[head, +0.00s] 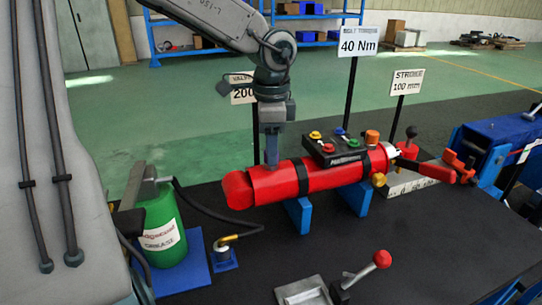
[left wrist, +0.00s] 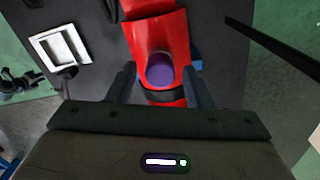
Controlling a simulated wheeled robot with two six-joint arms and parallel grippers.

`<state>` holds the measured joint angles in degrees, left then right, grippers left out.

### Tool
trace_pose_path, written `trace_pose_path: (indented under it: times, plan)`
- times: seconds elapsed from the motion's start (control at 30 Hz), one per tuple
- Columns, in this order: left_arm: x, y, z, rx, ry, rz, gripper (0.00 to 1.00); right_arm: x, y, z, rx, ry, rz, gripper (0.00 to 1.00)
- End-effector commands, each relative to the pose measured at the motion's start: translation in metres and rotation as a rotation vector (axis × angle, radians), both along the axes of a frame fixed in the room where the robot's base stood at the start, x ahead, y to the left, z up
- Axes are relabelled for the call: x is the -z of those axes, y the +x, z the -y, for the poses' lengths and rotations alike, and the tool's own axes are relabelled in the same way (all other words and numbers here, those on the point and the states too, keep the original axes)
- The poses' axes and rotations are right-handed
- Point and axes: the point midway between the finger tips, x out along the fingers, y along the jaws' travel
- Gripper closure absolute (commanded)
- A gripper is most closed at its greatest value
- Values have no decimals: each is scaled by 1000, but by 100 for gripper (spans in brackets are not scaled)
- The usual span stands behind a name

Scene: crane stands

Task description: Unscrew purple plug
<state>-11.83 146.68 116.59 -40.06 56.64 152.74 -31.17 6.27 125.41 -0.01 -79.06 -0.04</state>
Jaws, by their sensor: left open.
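A red cylinder (head: 318,175) lies on blue supports on the dark table in the head view. The purple plug (left wrist: 160,76) shows in the left wrist view, seated in a round opening in the red body. It is hidden in the head view, behind or under my left gripper. My left gripper (head: 272,160) points down at the left part of the cylinder. Its jaws are open, with one finger on each side of the plug in the left wrist view. I cannot tell whether the fingers touch the cylinder. My right gripper is not in view.
A green grease canister (head: 163,228) with a hose stands at left. A red-knobbed lever (head: 362,274) is in front. Sign posts (head: 351,85) rise behind. The table's front right is clear.

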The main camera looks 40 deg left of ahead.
Motion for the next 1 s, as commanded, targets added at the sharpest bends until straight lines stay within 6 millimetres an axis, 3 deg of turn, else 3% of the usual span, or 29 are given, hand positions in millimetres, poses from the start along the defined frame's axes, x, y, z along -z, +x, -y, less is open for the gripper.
trace_pose_path:
  times: [1.0]
  plan:
    - [0, -1, 0, 893, -1, 0, 54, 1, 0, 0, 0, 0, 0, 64]
